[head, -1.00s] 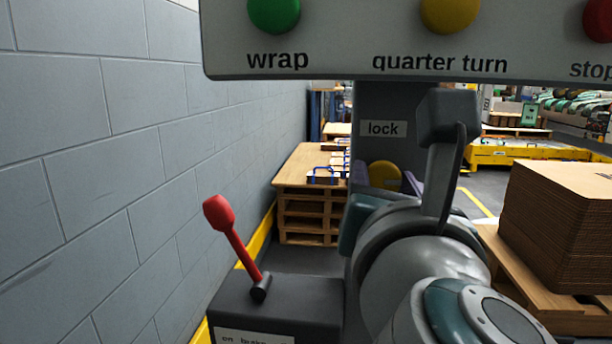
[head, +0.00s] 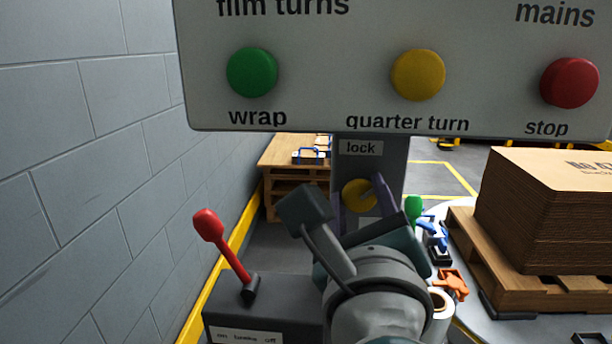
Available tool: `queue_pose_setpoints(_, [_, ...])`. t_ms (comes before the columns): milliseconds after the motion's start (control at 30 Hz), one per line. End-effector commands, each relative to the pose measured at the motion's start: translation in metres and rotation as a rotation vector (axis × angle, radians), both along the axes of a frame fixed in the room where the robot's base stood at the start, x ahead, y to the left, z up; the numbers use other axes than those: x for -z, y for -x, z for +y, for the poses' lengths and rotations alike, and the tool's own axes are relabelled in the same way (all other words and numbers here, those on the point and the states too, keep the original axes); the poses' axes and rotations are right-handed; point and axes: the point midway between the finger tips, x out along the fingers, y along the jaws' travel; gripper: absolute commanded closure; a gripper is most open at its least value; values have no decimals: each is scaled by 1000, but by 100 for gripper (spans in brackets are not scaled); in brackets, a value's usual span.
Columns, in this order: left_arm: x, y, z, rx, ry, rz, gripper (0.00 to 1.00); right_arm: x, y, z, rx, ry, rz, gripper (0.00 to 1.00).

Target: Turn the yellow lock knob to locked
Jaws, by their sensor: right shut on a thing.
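The wrist hides the lower part of the knob, and I cannot tell which way the knob points. My left gripper is not in view.
Above hangs a panel (head: 330,90) with green, yellow and red buttons. A red lever (head: 222,244) stands on a dark box to the left, near the block wall. Stacked cardboard (head: 545,215) on a pallet and several small coloured items lie to the right.

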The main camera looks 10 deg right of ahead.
Motion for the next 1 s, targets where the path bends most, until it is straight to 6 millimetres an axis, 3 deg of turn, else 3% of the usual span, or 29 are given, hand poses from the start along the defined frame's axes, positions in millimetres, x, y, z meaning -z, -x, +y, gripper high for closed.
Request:
queue_pose_setpoints(400, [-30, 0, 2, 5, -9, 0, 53, -1, 0, 1, -1, 378, 113, 100])
queue_pose_setpoints(1000, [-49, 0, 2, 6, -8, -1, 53, 2, -1, 2, -1, 766, 222, 100])
